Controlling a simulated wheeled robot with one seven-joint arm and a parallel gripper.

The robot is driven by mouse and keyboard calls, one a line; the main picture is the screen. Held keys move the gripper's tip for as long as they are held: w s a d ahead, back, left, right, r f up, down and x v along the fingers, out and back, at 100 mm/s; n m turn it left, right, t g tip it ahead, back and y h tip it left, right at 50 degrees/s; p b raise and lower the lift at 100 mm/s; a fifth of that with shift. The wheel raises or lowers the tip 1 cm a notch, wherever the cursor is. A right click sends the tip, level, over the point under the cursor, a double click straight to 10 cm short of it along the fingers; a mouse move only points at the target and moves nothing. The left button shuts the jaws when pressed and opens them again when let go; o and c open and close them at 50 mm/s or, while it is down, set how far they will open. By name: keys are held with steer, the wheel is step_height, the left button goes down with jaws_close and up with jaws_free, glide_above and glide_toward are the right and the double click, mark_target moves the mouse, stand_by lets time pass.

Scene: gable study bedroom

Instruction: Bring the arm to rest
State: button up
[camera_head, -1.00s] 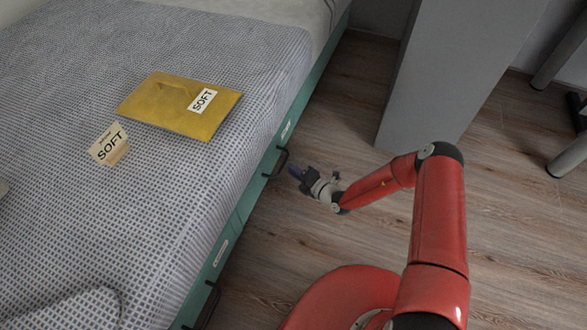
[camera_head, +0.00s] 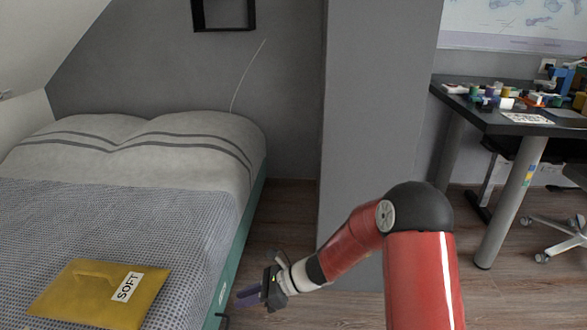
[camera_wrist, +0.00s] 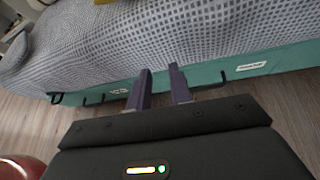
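My gripper (camera_head: 248,296) is low beside the bed's green side, at the bottom of the head view. In the wrist view, its two dark fingers (camera_wrist: 160,85) stand apart with a gap between them and nothing held. The fingers point toward the green bed side (camera_wrist: 205,75) and its dark handles. My red arm is bent at the elbow and reaches left from the lower right of the head view. Whether the fingertips touch the bed cannot be told.
A grey wall block (camera_head: 375,110) stands behind my arm. A cluttered dark desk (camera_head: 490,118) is at the right, with a wheeled chair base (camera_head: 560,235). Wooden floor lies between.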

steer(key=s+d+r+n+t+h+p, duration=0.2)
steer(key=s+d+r+n+h, duration=0.4)
steer(key=s+d+r+n, duration=0.3)
steer(key=s+d+r+n+t+h+p, duration=0.2)
steer(key=s+d+r+n+t+h, duration=0.2)
steer(key=d+r, duration=1.3)
steer(key=s+d+n+h, duration=0.1)
steer(key=s+n+h, duration=0.2)
steer(key=s+n, duration=0.3)
steer(key=shift+s+t, duration=0.3)
steer(key=shift+s, duration=0.95)
